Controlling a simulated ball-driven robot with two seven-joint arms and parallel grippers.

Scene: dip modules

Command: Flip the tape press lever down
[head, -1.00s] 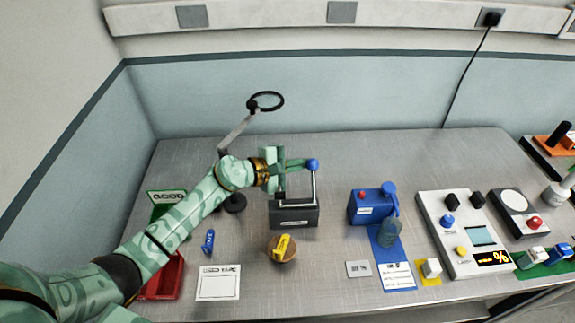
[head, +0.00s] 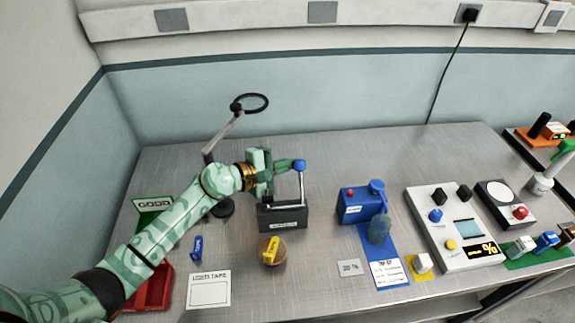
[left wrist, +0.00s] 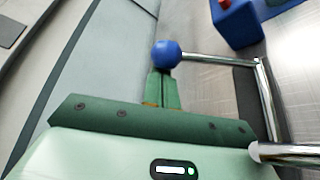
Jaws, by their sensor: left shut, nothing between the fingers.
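The tape press (head: 282,217) is a dark grey block with a label on its front, standing at the middle left of the bench. Its bent metal lever (head: 302,190) stands raised and ends in a blue ball knob (head: 299,166). The knob (left wrist: 166,54) and metal rods also show in the left wrist view. My left gripper (head: 290,166) is shut and empty, with its fingertips at the knob from the left. In the left wrist view its closed fingers (left wrist: 163,88) point at the knob and seem to touch it. My right gripper is out of view.
A ring on a stand (head: 249,103) is behind my left arm. A round wooden piece with a yellow tag (head: 270,250) lies in front of the press. A blue device (head: 352,207) stands to its right, and a white control panel (head: 422,205) farther right.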

